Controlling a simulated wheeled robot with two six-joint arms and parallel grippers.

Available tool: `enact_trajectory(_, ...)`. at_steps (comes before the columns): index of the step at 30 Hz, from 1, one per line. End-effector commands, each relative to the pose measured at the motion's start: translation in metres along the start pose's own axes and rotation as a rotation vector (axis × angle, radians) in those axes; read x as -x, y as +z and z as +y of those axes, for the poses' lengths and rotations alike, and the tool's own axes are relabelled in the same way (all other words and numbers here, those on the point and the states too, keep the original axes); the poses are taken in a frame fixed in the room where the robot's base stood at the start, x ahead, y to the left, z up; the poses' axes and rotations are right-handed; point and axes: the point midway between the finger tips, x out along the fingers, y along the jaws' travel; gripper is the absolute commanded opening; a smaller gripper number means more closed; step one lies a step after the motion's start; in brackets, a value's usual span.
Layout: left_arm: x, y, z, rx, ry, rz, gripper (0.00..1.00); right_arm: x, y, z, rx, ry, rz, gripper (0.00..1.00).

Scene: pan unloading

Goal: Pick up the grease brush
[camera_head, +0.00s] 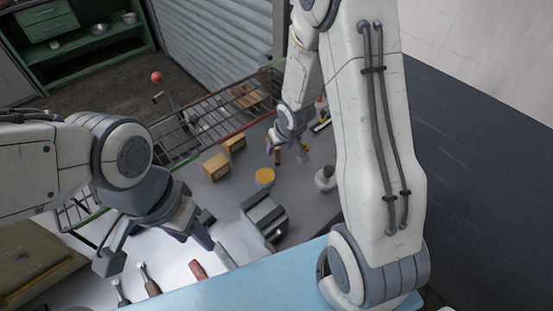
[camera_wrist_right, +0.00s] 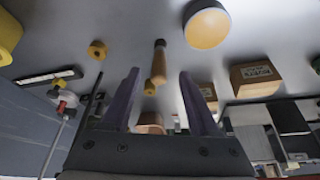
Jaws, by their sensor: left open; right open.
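A brown, wooden-looking handle with a dark end (camera_wrist_right: 159,64), perhaps the grease brush, shows between my right fingers in the right wrist view. In the head view a small orange-brown piece with a dark top (camera_head: 277,155) stands just below my right gripper, probably the same thing. My right gripper (camera_head: 288,146) is open, its two fingers (camera_wrist_right: 160,95) spread either side of the handle, and no grip shows. My left gripper (camera_head: 157,245) is open and empty above the near left of the table, far from that handle.
A yellow-topped round jar (camera_head: 264,178), two cardboard boxes (camera_head: 216,167) and a grey metal block (camera_head: 264,217) stand nearby. Several hand tools (camera_head: 148,280) lie at the near edge. A wire rack (camera_head: 215,112) borders the far side.

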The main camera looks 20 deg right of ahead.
Motion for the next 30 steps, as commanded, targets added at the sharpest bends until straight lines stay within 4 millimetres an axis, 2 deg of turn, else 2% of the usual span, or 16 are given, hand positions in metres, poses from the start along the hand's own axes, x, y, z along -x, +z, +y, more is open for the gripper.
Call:
enact_trajectory(1,-0.003,0.000,0.000,0.000,0.000,0.000,0.50,-0.009,0.001,0.000,-0.001,0.000,-0.002,0.61)
enact_trajectory(6,-0.004,0.000,0.000,-0.001,0.000,0.000,0.50,-0.019,0.000,0.000,0.001,0.001,-0.001,0.61)
enact_trajectory(18,0.009,-0.001,0.001,0.000,0.000,0.001,0.50,-0.062,-0.003,0.001,0.002,0.000,-0.002,0.61)
enact_trajectory(28,0.009,-0.001,0.001,0.000,0.000,0.000,0.50,-0.069,-0.003,0.001,0.001,0.001,-0.001,0.61)
enact_trajectory(29,0.009,-0.001,0.001,0.000,0.000,0.000,0.50,-0.069,-0.003,0.001,0.001,0.001,-0.001,0.54)
enact_trajectory(30,0.009,-0.001,0.001,0.000,0.000,0.000,0.50,-0.069,-0.003,0.001,0.001,0.001,-0.001,0.38)
